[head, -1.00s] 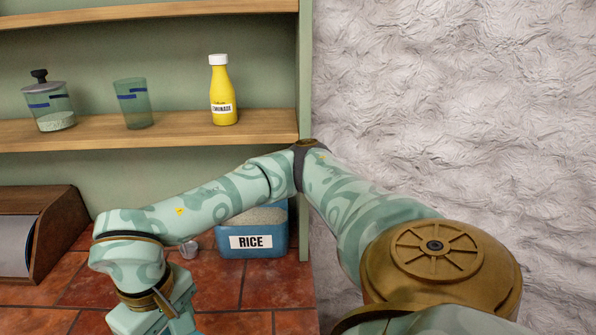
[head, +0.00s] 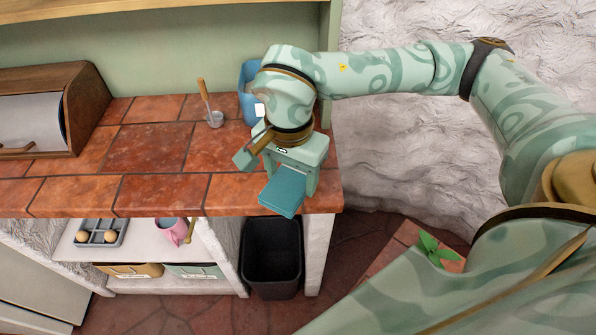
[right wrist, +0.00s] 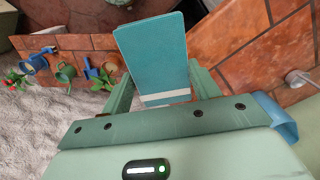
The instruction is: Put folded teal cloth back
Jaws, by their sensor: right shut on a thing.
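The folded teal cloth (head: 283,192) is a flat, thick rectangle. My right gripper (head: 291,172) is shut on it at the right end of the tiled counter. The cloth's lower end reaches the counter's front edge in the head view; I cannot tell whether it touches the tiles. In the right wrist view, the cloth (right wrist: 155,52) sticks out between the two fingers, with a pale stripe near the gripper (right wrist: 158,100). My left gripper is not in view.
A blue bin (head: 248,88) is partly hidden behind my right wrist. A scoop with a wooden handle (head: 212,112) stands left of it. A wooden roll-front box (head: 72,95) is at the left. The middle counter is clear.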

